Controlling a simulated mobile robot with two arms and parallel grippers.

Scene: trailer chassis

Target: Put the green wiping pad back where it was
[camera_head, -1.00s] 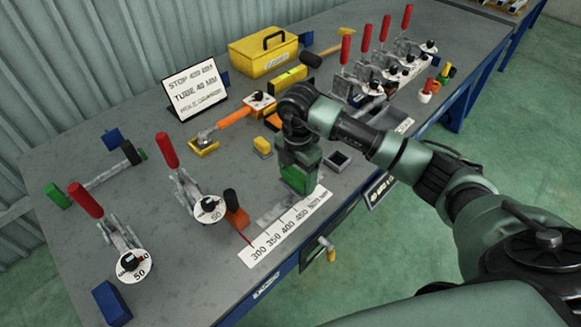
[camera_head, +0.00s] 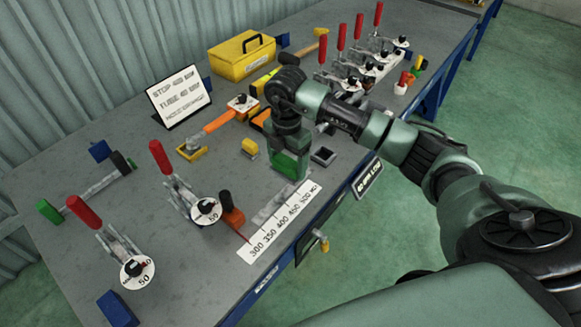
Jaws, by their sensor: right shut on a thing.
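The green wiping pad (camera_head: 287,165) is a green block at the end of my right arm, just behind the far end of the white ruler strip (camera_head: 283,220). My right gripper (camera_head: 288,150) points down and is shut on the pad. The pad is low over the bench; I cannot tell whether it touches the surface. My right gripper's fingers partly hide the pad's upper part. My left gripper is not in view.
A small dark open box (camera_head: 323,156) stands close to the right of the pad, and a yellow block (camera_head: 250,146) to its left. Toggle clamps with red handles (camera_head: 83,212) stand at the left and far right. A sign (camera_head: 179,99) and yellow toolbox (camera_head: 241,56) stand behind. Bare bench lies left of centre.

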